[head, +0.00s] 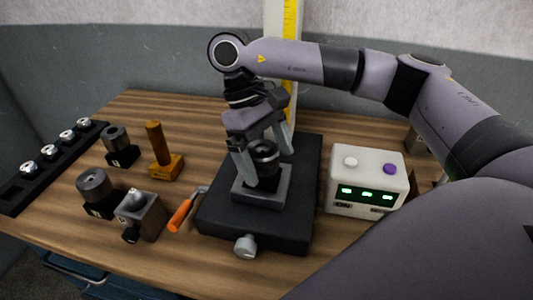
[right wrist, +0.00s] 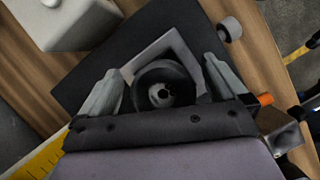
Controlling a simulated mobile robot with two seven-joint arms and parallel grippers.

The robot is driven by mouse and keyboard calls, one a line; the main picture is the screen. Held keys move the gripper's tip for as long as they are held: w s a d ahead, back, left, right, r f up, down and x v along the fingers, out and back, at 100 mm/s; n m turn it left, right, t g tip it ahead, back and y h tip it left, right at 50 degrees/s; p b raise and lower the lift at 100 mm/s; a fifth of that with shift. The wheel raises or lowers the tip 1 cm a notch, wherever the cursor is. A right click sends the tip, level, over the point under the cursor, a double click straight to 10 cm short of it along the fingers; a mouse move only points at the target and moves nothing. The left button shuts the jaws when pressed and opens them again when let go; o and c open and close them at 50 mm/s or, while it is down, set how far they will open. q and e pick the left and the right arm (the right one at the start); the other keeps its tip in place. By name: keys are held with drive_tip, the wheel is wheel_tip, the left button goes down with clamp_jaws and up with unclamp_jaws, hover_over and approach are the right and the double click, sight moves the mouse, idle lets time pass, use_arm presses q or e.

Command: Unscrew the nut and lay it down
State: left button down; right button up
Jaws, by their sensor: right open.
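The nut (head: 264,149) is a dark round part on top of a grey square block (head: 278,188), which sits on a black base plate (head: 300,215). In the right wrist view the nut (right wrist: 150,78) is a dark ring around a centre with a small hole. My right gripper (head: 268,168) points down over it, with one finger on each side. In the right wrist view the fingers (right wrist: 165,72) are apart, with visible gaps to the nut. My left gripper is not in view.
A white box with buttons and green displays (head: 367,183) stands right of the plate. An orange-handled tool (head: 182,214), a wooden stand (head: 165,166), metal blocks (head: 142,215) and a black rack (head: 45,175) are left. Free wood shows at the front left.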

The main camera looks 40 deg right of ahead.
sight(256, 145)
drive_tip(key=shift+w, duration=0.1)
drive_tip(key=shift+v, duration=3.55)
